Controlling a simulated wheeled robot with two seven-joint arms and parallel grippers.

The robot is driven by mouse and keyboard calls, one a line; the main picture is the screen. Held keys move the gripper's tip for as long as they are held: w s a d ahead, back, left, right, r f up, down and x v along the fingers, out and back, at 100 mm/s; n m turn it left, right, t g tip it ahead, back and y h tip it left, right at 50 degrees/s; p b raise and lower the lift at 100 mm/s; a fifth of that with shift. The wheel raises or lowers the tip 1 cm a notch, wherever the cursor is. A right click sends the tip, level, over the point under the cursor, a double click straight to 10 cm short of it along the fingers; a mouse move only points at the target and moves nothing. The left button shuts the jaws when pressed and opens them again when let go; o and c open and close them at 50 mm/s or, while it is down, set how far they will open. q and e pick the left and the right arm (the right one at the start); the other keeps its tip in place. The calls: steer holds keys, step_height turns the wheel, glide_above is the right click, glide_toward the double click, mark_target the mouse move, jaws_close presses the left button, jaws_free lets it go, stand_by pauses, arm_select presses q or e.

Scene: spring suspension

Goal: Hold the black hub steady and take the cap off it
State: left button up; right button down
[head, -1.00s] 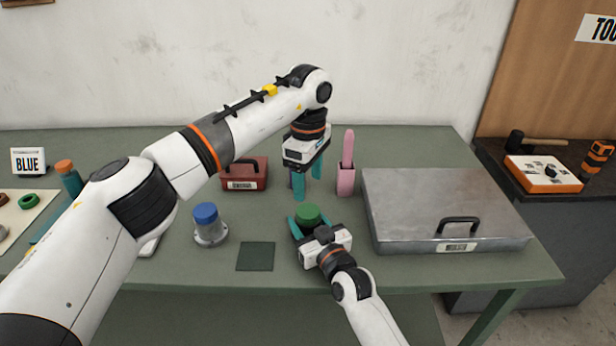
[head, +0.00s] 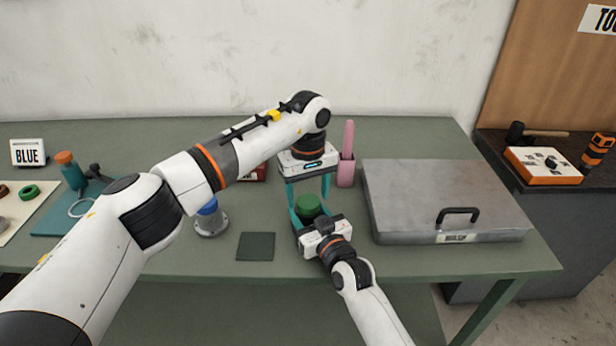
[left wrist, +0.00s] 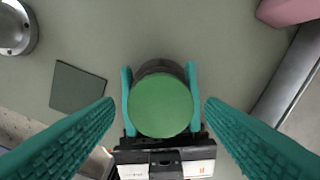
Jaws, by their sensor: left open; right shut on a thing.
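The green cap (head: 308,201) sits on top of the black hub (left wrist: 158,67), which stands on the green table. My right gripper (head: 308,213) is shut on the black hub, with one teal finger on each side, as the left wrist view shows. My left gripper (head: 308,188) is open above the cap and points down. In the left wrist view the cap (left wrist: 160,107) lies between the left fingers, with a gap on both sides. Most of the hub is hidden by the cap and the right gripper.
A grey hub with a blue cap (head: 208,206) stands left of the dark square pad (head: 255,246). A pink holder (head: 346,172) stands behind my grippers. A large metal case (head: 415,200) is close on the right. A red box (head: 258,174) is partly hidden behind my left arm.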

arm_select(q)
steer(key=shift+f, duration=0.8)
arm_select(e)
steer(key=shift+f, duration=0.1)
